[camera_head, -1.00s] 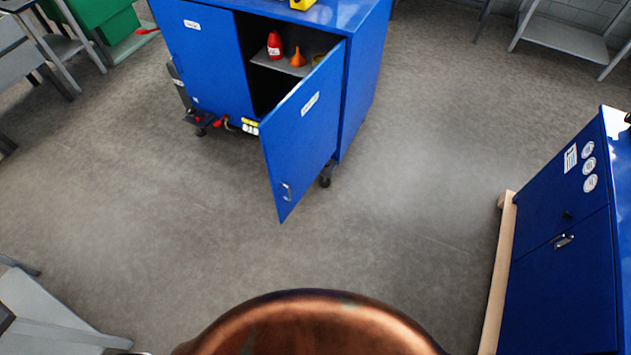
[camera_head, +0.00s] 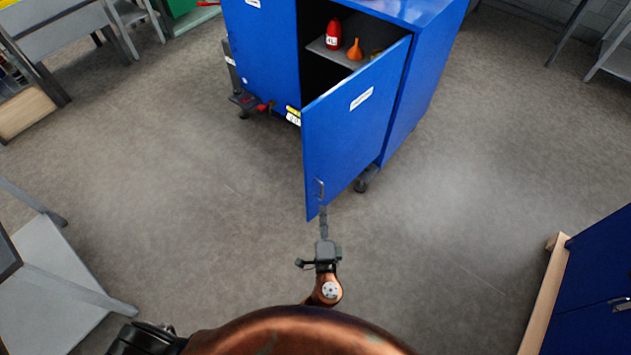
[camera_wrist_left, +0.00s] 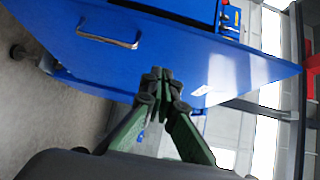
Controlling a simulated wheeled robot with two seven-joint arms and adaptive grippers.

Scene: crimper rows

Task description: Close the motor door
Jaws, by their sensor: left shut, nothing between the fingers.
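A blue cabinet door (camera_head: 349,135) hangs open on the right half of a blue wheeled cabinet (camera_head: 262,62). It has a metal handle (camera_head: 321,190) low on its free side and a small white label too small to read. My left gripper (camera_head: 323,215) is at the door's lower free corner, just below the handle. In the left wrist view the shut, empty fingers (camera_wrist_left: 158,78) are in front of the door face (camera_wrist_left: 190,65), beside the handle (camera_wrist_left: 108,42). I cannot tell whether they touch the door. My right gripper is not in view.
Inside the cabinet a red bottle (camera_head: 333,34) and an orange funnel (camera_head: 355,49) stand on a shelf. A grey table (camera_head: 45,295) is at the left and another blue cabinet (camera_head: 600,285) at the right. The floor between is clear.

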